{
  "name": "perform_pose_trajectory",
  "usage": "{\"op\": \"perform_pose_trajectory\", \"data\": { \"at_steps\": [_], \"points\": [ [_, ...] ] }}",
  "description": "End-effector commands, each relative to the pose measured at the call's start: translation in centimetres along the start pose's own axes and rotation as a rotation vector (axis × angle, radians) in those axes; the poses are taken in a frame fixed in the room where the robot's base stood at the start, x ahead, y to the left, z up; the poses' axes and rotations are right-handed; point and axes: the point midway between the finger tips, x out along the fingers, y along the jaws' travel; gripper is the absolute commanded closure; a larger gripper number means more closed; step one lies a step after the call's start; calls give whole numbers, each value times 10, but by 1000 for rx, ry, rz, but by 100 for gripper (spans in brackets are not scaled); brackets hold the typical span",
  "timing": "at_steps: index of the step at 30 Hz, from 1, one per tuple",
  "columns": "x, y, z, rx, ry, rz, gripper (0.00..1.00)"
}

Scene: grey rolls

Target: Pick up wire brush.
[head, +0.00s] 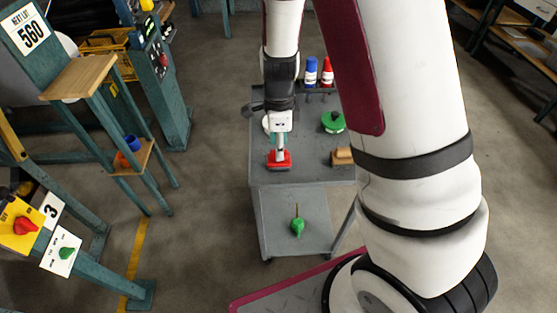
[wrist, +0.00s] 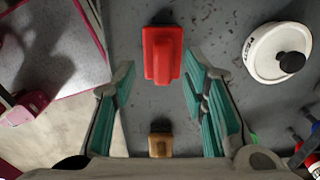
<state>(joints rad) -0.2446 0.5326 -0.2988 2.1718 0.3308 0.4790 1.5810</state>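A red block with a raised grip (head: 279,164) lies on the grey cart top near its front left edge. It also shows at the top middle of the wrist view (wrist: 163,56). I take it for the wire brush, but no bristles show. A tan block (head: 342,157) lies to its right on the cart; the wrist view shows it low between the fingers (wrist: 161,145). My gripper (head: 279,148) is above the red block in the head view. In the wrist view my gripper (wrist: 160,80) has teal fingers spread wide, with nothing held.
The cart (head: 300,178) also bears a white round tin (wrist: 278,53), a green round thing (head: 333,122) and blue (head: 311,72) and red (head: 327,72) bottles. A green tool (head: 297,226) lies on the lower shelf. Teal stands (head: 95,105) rise at left.

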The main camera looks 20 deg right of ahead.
Motion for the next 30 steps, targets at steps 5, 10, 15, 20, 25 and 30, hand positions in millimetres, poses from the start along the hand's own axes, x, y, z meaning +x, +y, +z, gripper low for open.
{"op": "perform_pose_trajectory", "data": {
  "at_steps": [5,10,15,20,25,30],
  "points": [
    [27,-3,0,0,1,2,60],
    [35,-3,0,-1,1,0,60],
    [34,-3,0,-1,0,0,60],
    [34,-3,0,-1,0,0,92],
    [34,-3,0,-1,0,0,100],
    [34,-3,0,-1,0,1,100]
  ]
}}
